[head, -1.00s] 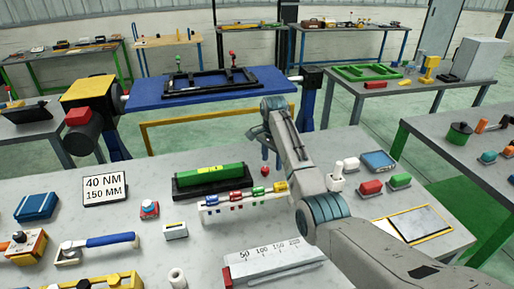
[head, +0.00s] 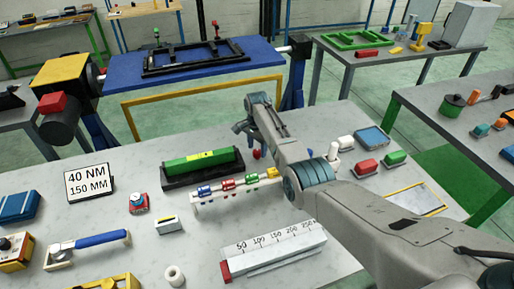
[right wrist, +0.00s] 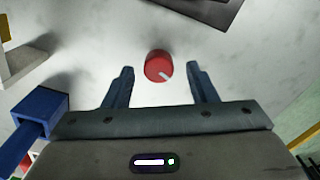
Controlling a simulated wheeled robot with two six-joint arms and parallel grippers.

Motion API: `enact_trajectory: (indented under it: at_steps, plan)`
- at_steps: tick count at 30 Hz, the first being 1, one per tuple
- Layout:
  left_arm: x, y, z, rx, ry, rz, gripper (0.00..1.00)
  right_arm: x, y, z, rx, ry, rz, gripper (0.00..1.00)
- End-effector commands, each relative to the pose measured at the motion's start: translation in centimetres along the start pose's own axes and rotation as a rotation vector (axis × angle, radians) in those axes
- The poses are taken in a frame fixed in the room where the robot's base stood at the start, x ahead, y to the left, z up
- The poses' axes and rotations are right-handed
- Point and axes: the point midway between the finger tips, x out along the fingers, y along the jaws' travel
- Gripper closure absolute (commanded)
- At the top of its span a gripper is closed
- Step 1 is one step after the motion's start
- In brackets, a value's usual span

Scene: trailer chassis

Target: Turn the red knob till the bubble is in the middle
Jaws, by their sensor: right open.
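In the head view the red knob (head: 256,154) is a small red spot partly hidden by my right gripper. My right gripper (right wrist: 160,82) is open, its two fingers pointing towards the knob, one to each side in the picture, with nothing held. It also shows in the head view (head: 243,130). The green level (head: 203,161) with a yellow window lies in a black base left of the knob. Its bubble is too small to place. My left gripper is not in view.
A rail with coloured clips (head: 235,187) lies just in front of the level. A white ruler block (head: 275,250) stands nearer. A blue block (right wrist: 38,112) shows at the wrist view's left.

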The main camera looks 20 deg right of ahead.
Motion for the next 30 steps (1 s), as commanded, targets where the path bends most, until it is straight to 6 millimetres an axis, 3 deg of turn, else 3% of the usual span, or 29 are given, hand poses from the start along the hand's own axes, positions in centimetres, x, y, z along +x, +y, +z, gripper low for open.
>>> enact_trajectory:
  at_steps: [6, 14, 21, 30]
  plan:
    - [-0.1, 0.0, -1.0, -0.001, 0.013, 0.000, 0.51, 1.4, 0.0, 0.0, 0.000, 0.000, 0.000, 0.48]
    - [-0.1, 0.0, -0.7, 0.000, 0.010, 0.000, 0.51, 1.5, 0.0, 0.0, 0.000, 0.000, 0.000, 0.48]
    - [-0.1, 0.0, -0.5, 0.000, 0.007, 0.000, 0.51, 1.5, 0.0, 0.0, 0.000, 0.000, 0.000, 0.92]
    - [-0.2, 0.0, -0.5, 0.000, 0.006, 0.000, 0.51, 1.4, 0.0, 0.0, -0.029, 0.000, -0.001, 0.92]
